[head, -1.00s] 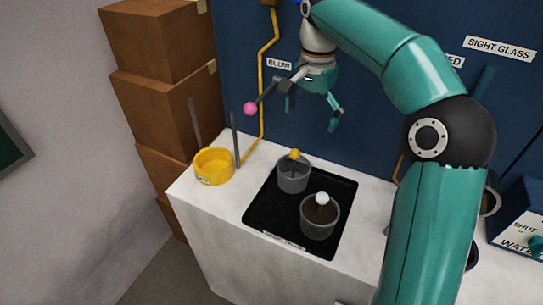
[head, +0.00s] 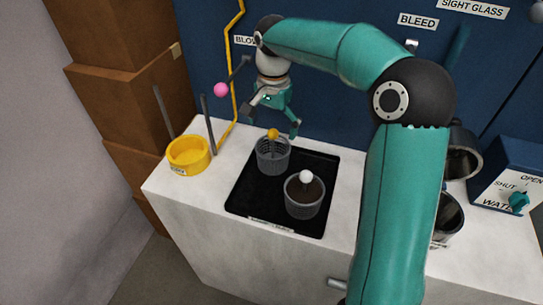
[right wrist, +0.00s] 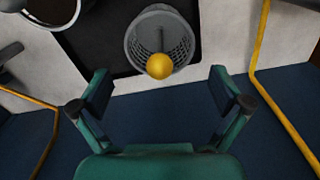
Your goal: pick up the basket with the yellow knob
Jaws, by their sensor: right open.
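The basket with the yellow knob (head: 272,160) is a grey mesh cup on the far left part of the black tray (head: 320,165). Its yellow knob (head: 273,133) stands on a post at its middle. In the right wrist view the basket (right wrist: 178,36) and the yellow knob (right wrist: 160,66) lie beyond the fingertips, roughly midway between them. My right gripper (head: 270,124) is open and empty, above and near the knob; its fingers also show in the right wrist view (right wrist: 162,88). A second basket, with a white knob (head: 306,176), stands nearer on the tray. My left gripper is not in view.
A yellow ring-shaped holder (head: 190,155) with two grey rods stands left of the tray. A pink ball on a lever (head: 221,89) sticks out of the blue wall by my gripper. Metal cups (head: 460,163) and a water box (head: 512,188) stand at right.

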